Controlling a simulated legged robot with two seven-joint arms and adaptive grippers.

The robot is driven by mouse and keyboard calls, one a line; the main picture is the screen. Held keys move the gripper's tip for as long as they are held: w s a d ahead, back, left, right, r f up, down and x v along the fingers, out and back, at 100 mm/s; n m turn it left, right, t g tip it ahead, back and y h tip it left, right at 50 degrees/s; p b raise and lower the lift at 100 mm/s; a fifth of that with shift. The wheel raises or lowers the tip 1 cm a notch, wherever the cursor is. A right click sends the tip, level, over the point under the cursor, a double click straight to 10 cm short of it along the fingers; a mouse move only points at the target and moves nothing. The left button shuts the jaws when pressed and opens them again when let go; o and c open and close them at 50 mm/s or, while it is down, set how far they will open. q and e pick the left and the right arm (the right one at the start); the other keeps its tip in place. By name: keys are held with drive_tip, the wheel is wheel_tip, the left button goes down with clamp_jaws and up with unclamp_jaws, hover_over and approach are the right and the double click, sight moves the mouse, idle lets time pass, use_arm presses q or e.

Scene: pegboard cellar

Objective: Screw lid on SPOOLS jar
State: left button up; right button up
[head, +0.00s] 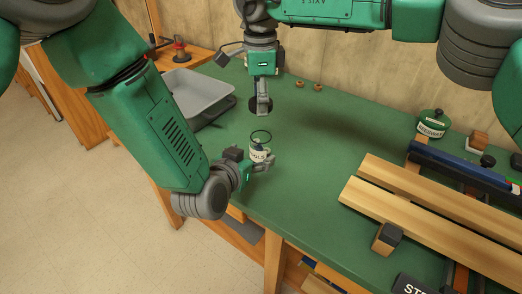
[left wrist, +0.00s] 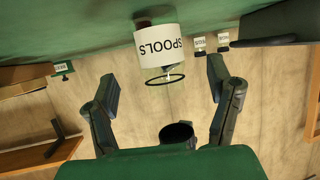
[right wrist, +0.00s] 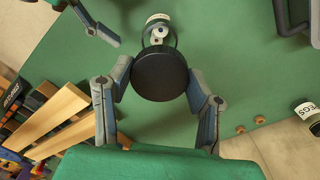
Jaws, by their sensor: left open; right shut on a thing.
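The SPOOLS jar (head: 259,154) is a small white-labelled jar with a dark ring at its open mouth, upright on the green bench. It shows upside down in the left wrist view (left wrist: 160,48) and partly behind the lid in the right wrist view (right wrist: 158,20). My left gripper (head: 268,164) is open beside the jar; in its wrist view the jar lies beyond the fingertips. My right gripper (head: 262,112) is shut on the round black lid (right wrist: 160,73), held above the bench and behind the jar in the head view.
A grey tray (head: 205,90) stands at the bench's left end. Two small brown rings (head: 300,84) lie near the wall. The bench around the jar is clear.

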sight(257, 151)
use_arm(q)
drive_tip(key=x, duration=0.6)
drive_tip(key=shift+w+d+f, duration=0.15)
drive_tip(key=shift+w, duration=0.05)
clamp_jaws()
use_arm(e)
drive_tip(key=shift+s+f, duration=0.1)
drive_tip(key=shift+f, duration=2.35)
drive_tip(key=shift+f, duration=0.1)
drive_tip(key=shift+f, duration=0.75)
drive_tip(key=shift+f, duration=0.6)
